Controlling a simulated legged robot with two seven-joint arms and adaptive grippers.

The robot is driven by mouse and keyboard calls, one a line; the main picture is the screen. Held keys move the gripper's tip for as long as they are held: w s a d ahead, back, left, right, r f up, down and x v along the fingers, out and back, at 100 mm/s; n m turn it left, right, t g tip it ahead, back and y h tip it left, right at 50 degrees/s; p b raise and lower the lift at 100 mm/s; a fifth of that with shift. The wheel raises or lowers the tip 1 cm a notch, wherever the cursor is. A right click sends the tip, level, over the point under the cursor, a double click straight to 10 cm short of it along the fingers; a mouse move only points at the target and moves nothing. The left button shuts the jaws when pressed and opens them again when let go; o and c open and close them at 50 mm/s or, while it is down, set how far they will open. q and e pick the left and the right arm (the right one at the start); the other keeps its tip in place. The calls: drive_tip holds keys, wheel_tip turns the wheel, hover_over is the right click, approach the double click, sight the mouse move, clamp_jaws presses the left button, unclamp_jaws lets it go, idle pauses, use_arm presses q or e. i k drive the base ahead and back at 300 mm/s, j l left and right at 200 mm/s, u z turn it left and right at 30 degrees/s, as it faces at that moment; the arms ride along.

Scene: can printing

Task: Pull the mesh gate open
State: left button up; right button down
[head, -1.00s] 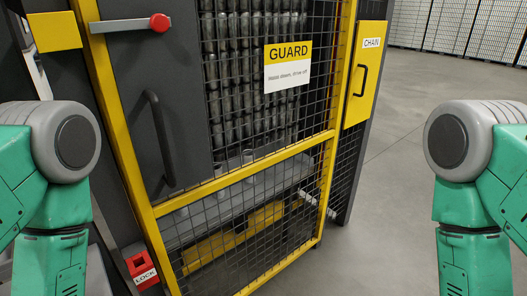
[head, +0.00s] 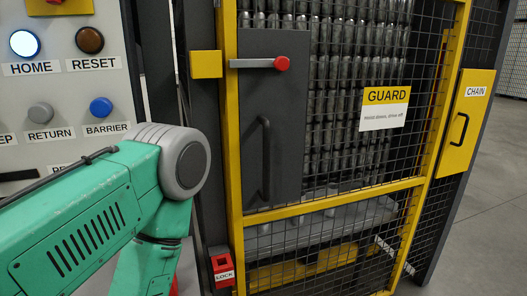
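The mesh gate (head: 332,207) stands in front of me in the head view, with a yellow frame and black wire mesh. It looks closed against its left post. A dark panel on its left side carries a black vertical handle (head: 265,160). Above the handle is a grey latch bar with a red knob (head: 282,63), lying level. A white and yellow GUARD sign (head: 385,108) hangs on the mesh. My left arm comes in at the lower left, but its gripper is out of view. My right arm and gripper are out of view.
A control panel with HOME (head: 25,43), RESET (head: 90,40), RETURN and BARRIER (head: 101,107) buttons stands close at the left, near my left arm. A red LOCK box (head: 222,267) sits low by the gate post. Floor at the far right is clear.

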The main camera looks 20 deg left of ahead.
sight(272, 103)
drive_tip(key=i+l+u, duration=0.1)
drive_tip(key=l, duration=0.3)
drive_tip(key=i+l, duration=0.15)
drive_tip(key=l, duration=0.2)
drive_tip(key=i+l+u, duration=0.15)
drive_tip(key=l, duration=0.25)
